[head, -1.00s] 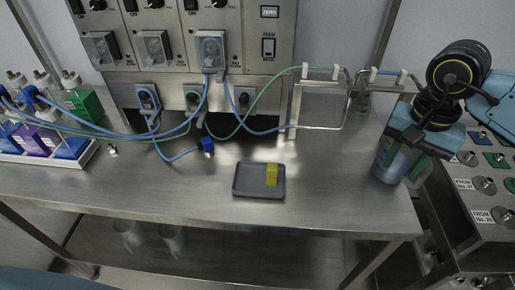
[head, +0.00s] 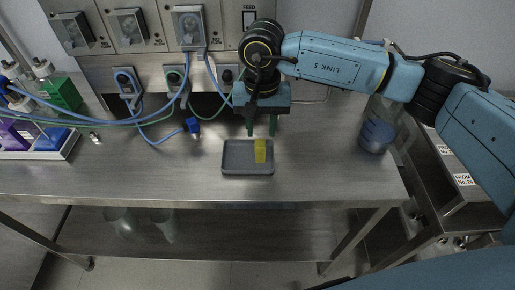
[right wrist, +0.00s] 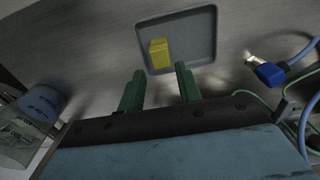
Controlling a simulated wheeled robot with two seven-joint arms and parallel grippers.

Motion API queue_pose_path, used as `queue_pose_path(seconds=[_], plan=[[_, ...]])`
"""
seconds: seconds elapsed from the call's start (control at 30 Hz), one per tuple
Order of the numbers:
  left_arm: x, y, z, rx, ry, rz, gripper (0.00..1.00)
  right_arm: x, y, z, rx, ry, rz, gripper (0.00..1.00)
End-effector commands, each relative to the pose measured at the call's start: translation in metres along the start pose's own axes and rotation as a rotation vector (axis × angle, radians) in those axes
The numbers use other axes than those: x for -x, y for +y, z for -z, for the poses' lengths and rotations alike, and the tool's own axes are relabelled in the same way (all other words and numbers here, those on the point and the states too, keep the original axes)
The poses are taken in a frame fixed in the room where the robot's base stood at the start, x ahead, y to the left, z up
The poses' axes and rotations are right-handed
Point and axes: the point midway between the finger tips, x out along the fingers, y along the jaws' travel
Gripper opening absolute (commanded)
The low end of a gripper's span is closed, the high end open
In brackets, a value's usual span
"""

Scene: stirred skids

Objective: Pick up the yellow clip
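The yellow clip (head: 260,151) is a small block lying in a shallow grey tray (head: 236,168) on the steel bench. It also shows in the right wrist view (right wrist: 159,53), left of the tray's middle. My right gripper (head: 261,131) is over the bench just behind the tray, fingers pointing down. Its two green fingers (right wrist: 157,85) are apart with nothing between them, and the clip lies beyond their tips. My left gripper is not in view.
A beaker with blue liquid (head: 376,133) stands at the bench's right end. A blue connector (head: 192,125) with its cable lies left of the tray. The bench front (head: 180,187) is clear.

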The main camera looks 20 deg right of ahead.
Motion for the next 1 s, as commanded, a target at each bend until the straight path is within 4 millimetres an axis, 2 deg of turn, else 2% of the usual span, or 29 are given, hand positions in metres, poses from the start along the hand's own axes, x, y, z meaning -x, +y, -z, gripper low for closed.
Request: queue_pose_path(seconds=[0.1,0.37,0.63,0.87,1.0], plan=[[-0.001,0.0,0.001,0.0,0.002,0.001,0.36,-0.016,-0.001,0.0,0.002,-0.001,0.001,0.35],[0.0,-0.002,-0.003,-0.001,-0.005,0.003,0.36,-0.031,-0.001,-0.002,0.002,0.0,0.001,0.35],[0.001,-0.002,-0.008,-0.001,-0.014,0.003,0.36,-0.07,-0.001,-0.006,0.001,-0.002,0.0,0.35],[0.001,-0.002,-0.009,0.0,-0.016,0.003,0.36,-0.073,-0.001,-0.005,0.003,0.002,0.002,0.35],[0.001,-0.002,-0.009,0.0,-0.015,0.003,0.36,-0.073,-0.001,-0.005,0.003,0.002,0.002,0.19]])
